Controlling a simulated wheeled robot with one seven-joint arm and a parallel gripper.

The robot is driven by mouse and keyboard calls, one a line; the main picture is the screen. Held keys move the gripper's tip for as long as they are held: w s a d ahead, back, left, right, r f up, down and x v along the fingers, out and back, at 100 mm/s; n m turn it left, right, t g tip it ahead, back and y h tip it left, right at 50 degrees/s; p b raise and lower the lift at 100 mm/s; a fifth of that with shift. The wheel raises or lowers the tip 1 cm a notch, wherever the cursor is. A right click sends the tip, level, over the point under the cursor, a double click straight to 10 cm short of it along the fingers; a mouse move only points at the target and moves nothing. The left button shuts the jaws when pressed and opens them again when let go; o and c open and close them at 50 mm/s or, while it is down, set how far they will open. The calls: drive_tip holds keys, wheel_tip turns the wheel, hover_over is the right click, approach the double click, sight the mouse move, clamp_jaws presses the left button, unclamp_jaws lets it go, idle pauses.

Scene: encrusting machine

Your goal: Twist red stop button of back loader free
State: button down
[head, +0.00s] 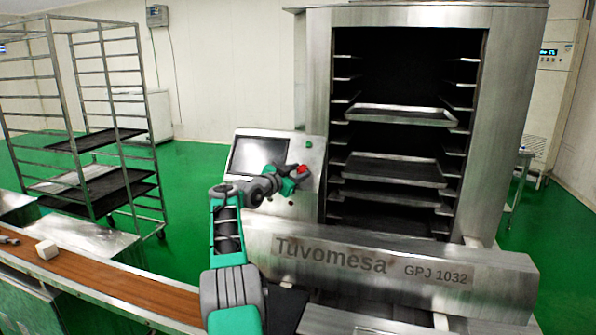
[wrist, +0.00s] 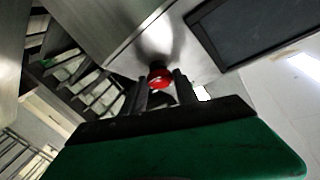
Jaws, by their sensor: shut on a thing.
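The red stop button (head: 303,169) sits on the steel control panel (head: 313,150) of the loader, to the right of the dark screen (head: 258,156). My gripper (head: 297,172) is at the panel, with its fingers around the button. In the wrist view the red button (wrist: 160,76) shows between the two dark fingers of my gripper (wrist: 160,88), in front of the panel's metal face (wrist: 150,35). The fingers are shut on the button; their exact contact is partly hidden in the head view.
The loader's rack (head: 400,113) with several trays stands right of the panel. A green button (head: 308,144) is above the red one. A conveyor (head: 110,280) with a pale block (head: 47,249) runs at the lower left. A wheeled rack (head: 150,190) stands at the left.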

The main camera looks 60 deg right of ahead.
drive_tip(key=c, duration=1.3)
unclamp_jaws()
drive_tip(key=shift+d+f, duration=0.1)
drive_tip(key=shift+c, duration=0.2)
drive_tip(key=shift+o, duration=0.7)
drive_tip(key=shift+d+f, duration=0.1)
drive_tip(key=shift+d, duration=0.1)
drive_tip(key=shift+o, duration=1.3)
drive_tip(key=shift+a, duration=0.1)
drive_tip(key=shift+w+a, duration=0.15)
drive_tip(key=shift+a, duration=0.2)
drive_tip(key=a+b, duration=0.3)
drive_tip(key=a, duration=0.4)
drive_tip(key=shift+w+r, duration=0.25)
drive_tip(key=shift+w, duration=0.2)
